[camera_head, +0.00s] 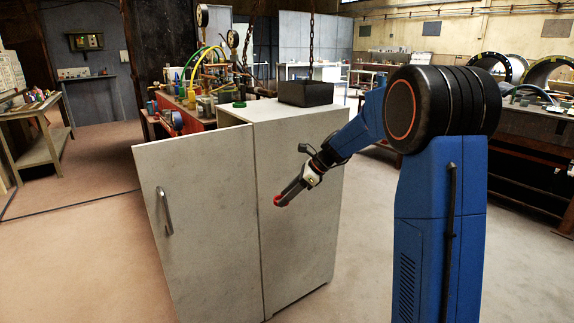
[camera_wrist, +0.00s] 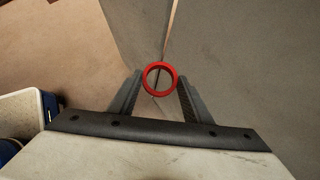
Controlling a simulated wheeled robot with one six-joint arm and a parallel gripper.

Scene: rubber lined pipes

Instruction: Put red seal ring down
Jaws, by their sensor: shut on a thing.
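My gripper (camera_head: 284,199) is in front of the light grey cabinet in the head view, pointing down and to the left. It is shut on the red seal ring (camera_head: 280,201), which shows as a small red spot at the fingertips. In the wrist view, the red seal ring (camera_wrist: 160,65) is held between the two dark fingertips, its round opening facing the camera. The ring is in the air, apart from the floor. Whether it touches the cabinet face cannot be told.
The grey cabinet (camera_head: 200,215) has a handle (camera_head: 165,211) on its left door. A workbench (camera_head: 40,150) stands at far left. Open floor lies left of the cabinet.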

